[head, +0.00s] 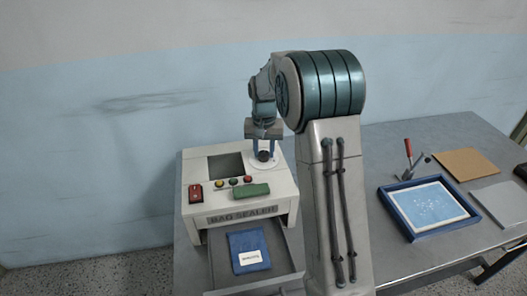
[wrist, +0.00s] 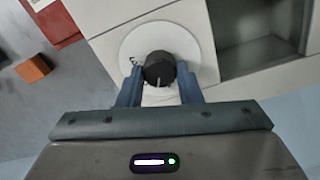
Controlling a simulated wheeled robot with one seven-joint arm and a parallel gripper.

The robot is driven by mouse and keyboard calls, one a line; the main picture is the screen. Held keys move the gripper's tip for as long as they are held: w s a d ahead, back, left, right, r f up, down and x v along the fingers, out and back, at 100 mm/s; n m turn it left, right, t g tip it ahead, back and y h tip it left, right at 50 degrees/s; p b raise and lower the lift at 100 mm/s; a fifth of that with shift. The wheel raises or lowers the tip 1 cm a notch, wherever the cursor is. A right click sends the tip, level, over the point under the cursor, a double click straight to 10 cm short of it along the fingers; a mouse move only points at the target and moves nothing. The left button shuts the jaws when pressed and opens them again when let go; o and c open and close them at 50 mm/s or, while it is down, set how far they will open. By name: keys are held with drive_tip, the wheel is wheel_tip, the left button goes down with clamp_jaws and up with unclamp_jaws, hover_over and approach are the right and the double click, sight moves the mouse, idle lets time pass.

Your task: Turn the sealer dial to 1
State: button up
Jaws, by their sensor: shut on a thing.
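The bag sealer (head: 240,212) is a cream machine at the left end of the table. Its dial is a black round knob (wrist: 158,69) on a white disc (wrist: 140,40), seen from above in the wrist view. A pale pointer line on the knob points toward the bottom of the wrist picture. My gripper (wrist: 158,85) is shut on the knob, with one blue finger on each side. In the head view my gripper (head: 263,153) comes down on the dial at the sealer's right side. Most dial marks are hidden or too small to read.
On the sealer are a red switch (head: 195,193), small coloured buttons (head: 234,182), a green bar (head: 252,191) and a dark recess (head: 226,165). A blue labelled bag (head: 247,243) lies in front. A blue-framed tray (head: 386,203) and boards lie to the right.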

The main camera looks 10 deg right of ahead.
sight(264, 153)
drive_tip(key=n, duration=0.5)
drive_tip(key=shift+n+b, duration=0.3)
drive_tip(key=shift+w+r, duration=0.1)
idle(0.3)
drive_tip(key=o, duration=1)
wheel_tip(264, 153, up, 14)
drive_tip(key=shift+f+b, duration=0.1)
drive_tip(key=shift+b, duration=0.35)
